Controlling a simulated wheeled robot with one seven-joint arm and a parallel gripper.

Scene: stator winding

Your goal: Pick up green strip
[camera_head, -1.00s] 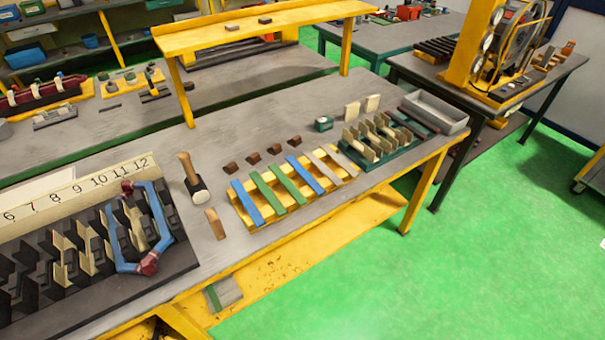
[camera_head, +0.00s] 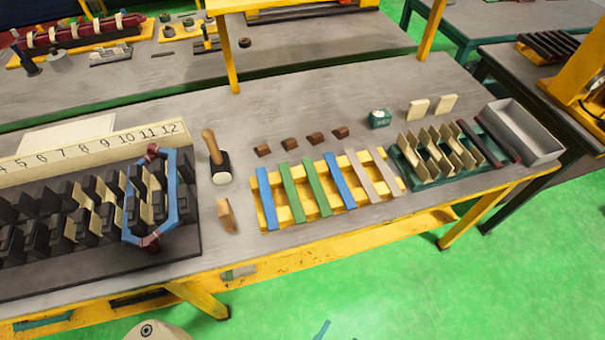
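Two green strips lie side by side across a yellow slatted rack (camera_head: 328,209) on the workbench. The left green strip (camera_head: 291,193) lies beside a blue strip (camera_head: 266,199). The right green strip (camera_head: 318,188) lies beside another blue strip (camera_head: 341,181). Two pale strips (camera_head: 365,176) lie at the rack's right end. My gripper is not in view. A pale rounded part at the bottom edge may be part of my arm, but I cannot tell.
A mallet (camera_head: 216,158) and a wooden wedge (camera_head: 226,214) are left of the rack. A black slotted stand (camera_head: 110,262) is farther left. Small brown blocks (camera_head: 290,144) sit behind the rack. A green holder (camera_head: 440,171) and grey tray (camera_head: 520,132) are to the right.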

